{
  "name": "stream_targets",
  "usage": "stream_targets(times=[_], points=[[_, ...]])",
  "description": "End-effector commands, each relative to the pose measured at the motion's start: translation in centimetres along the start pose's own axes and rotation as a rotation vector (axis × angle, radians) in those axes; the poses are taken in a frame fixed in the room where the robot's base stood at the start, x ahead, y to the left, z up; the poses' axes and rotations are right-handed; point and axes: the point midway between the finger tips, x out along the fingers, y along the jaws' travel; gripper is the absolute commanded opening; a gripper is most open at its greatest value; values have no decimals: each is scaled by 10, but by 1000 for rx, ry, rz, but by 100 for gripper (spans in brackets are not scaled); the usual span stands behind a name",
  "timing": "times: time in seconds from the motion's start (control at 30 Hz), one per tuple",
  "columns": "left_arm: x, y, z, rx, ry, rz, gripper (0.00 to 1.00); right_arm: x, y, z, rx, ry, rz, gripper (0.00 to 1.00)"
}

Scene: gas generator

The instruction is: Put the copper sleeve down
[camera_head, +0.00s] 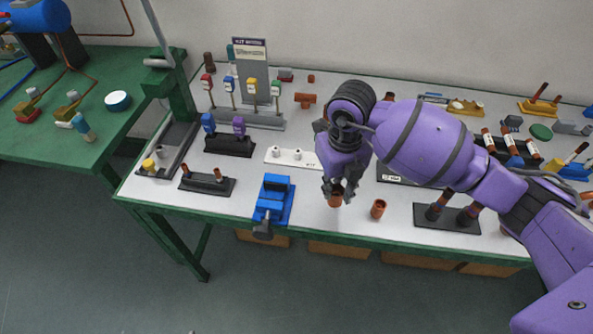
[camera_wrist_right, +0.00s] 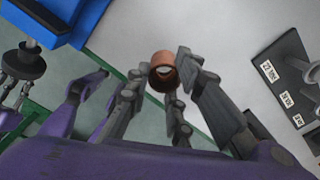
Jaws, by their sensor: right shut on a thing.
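My right gripper (camera_head: 336,190) is shut on a copper sleeve (camera_head: 335,200), a short open tube, near the front edge of the workbench. In the right wrist view the sleeve (camera_wrist_right: 162,72) sits between the fingertips (camera_wrist_right: 163,76), with its open end showing. I cannot tell whether its lower end touches the bench top (camera_head: 310,205). A second copper piece (camera_head: 378,209), also a short tube, stands on the bench just right of the gripper.
A blue vise (camera_head: 273,199) stands left of the gripper. A black holder with dark posts (camera_head: 446,217) is to the right, and a white strip with pegs (camera_head: 290,157) lies behind. The bench's green front edge (camera_head: 330,232) is close. Bare surface lies between vise and gripper.

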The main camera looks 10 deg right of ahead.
Motion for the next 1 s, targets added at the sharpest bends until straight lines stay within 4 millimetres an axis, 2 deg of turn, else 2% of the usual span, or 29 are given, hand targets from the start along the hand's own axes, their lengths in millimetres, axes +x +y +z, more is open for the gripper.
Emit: stream_targets(times=[0.03, 0.1, 0.5, 0.53, 0.67, 1.0], points=[[0, 0, 1, 0, -1, 0, 32, 12, 1, -3, 0, 8, 3, 0], [1, 0, 1, 0, -1, 0, 32, 20, 1, -3, -1, 6, 2, 0], [1, -1, 2, 1, -1, -1, 32, 26, 1, -2, -2, 4, 0, 0], [1, -1, 1, 1, -1, -1, 32, 26, 1, -2, -2, 4, 0, 23], [1, -1, 1, 2, 0, -2, 32, 25, 1, -2, -2, 4, 1, 39], [1, -2, -1, 3, 3, -3, 32, 22, 1, -2, -2, 2, 1, 39]])
